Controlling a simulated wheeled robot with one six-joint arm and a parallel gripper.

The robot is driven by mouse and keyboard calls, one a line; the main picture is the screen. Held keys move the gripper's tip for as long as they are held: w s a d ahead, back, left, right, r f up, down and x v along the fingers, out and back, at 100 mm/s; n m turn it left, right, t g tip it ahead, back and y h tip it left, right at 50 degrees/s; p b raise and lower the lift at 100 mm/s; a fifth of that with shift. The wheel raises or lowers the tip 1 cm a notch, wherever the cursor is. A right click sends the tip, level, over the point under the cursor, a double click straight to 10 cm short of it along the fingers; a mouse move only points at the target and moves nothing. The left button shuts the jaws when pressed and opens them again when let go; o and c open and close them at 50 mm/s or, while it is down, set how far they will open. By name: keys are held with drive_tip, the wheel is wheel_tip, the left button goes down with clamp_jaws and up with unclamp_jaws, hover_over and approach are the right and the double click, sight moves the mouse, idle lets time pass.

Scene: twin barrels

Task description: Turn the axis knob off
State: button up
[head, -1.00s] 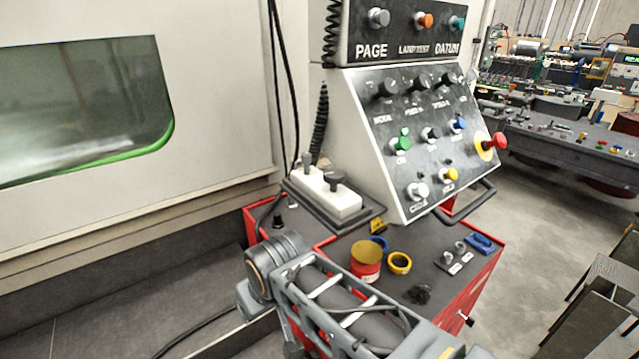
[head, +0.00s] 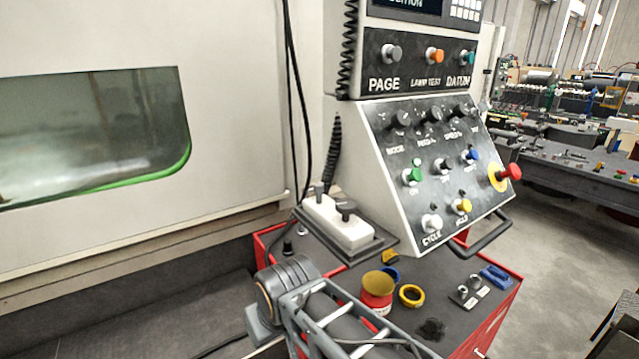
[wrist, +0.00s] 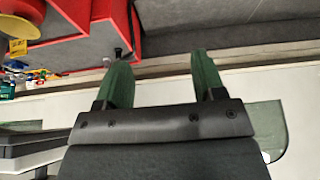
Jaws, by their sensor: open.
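I cannot make out an axis label. A white box (head: 350,230) on the cart carries two dark knobs, a slim one (head: 319,190) and a wider one (head: 346,209). The sloped control panel (head: 410,180) has a row of dark knobs (head: 431,115) with labels such as mode, feed and speed. My gripper (wrist: 163,62) shows in the wrist view with two green fingers apart and nothing between them. It is not seen in the head view, where only my arm shows at the bottom. It touches none of these knobs.
The red cart (head: 511,290) bears a red-yellow can (head: 377,297), a yellow ring (head: 411,307) and small parts. A red stop button (head: 512,171) and a bar handle (head: 487,242) project at the panel's right. The machine wall (head: 235,100) stands at left.

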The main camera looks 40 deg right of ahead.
drive_tip(key=shift+m+h, duration=0.4)
drive_tip(key=shift+m, duration=0.5)
drive_tip(key=w+d+r, duration=0.2)
drive_tip(key=r, duration=0.3)
drive_tip(key=w+d+r+p, duration=0.1)
drive_tip(key=w+d+r, duration=0.2)
drive_tip(key=r, duration=0.1)
drive_tip(key=w+d+r+p, duration=0.1)
drive_tip(key=w+d+r, duration=0.1)
drive_tip(key=r, duration=0.3)
drive_tip(key=shift+w+d+r, duration=0.3)
drive_tip(key=shift+w+r, duration=0.05)
drive_tip(key=shift+w, duration=0.3)
drive_tip(key=shift+c, duration=0.9)
drive_tip(key=m+p, duration=0.2)
approach(319, 184)
drive_tip(key=shift+g+h, duration=0.3)
drive_tip(key=x, duration=0.9)
drive_tip(key=shift+w+a+f, duration=0.15)
drive_tip(key=shift+w+a, duration=0.05)
drive_tip(key=shift+w, duration=0.15)
drive_tip(key=shift+c, duration=0.3)
drive_tip(key=c, duration=0.8)
drive_tip(key=shift+c, duration=0.2)
